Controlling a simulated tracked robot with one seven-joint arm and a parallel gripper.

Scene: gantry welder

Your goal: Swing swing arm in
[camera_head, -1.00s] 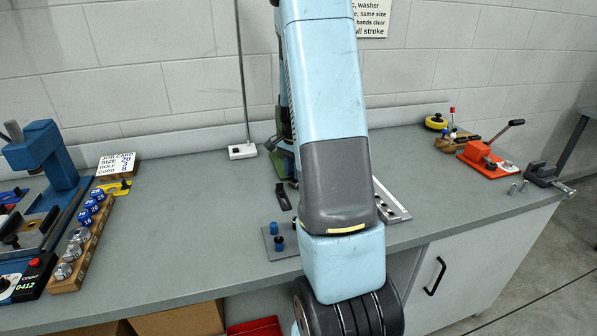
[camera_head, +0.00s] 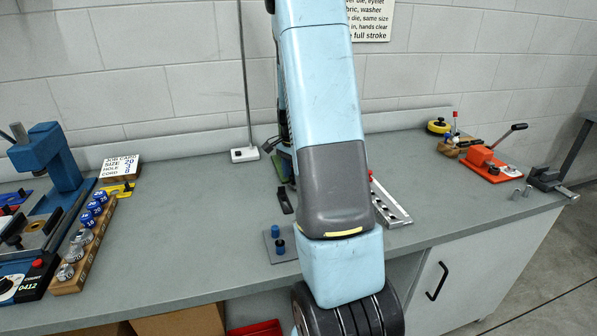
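I cannot pick out a swing arm for certain. A blue press-like machine (camera_head: 50,160) stands at the left end of the bench, cut off by the picture edge. A greenish machine part (camera_head: 284,163) shows at the back middle, mostly hidden behind my light blue arm. My arm fills the middle of the view and runs down past the bench's front edge. My gripper is not visible.
A wooden rack (camera_head: 85,246) of blue-topped and metal dies stands beside the press. A small plate with blue pegs (camera_head: 280,243), a slotted metal rail (camera_head: 391,205) and an orange lever tool (camera_head: 487,165) are on the grey bench (camera_head: 190,225).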

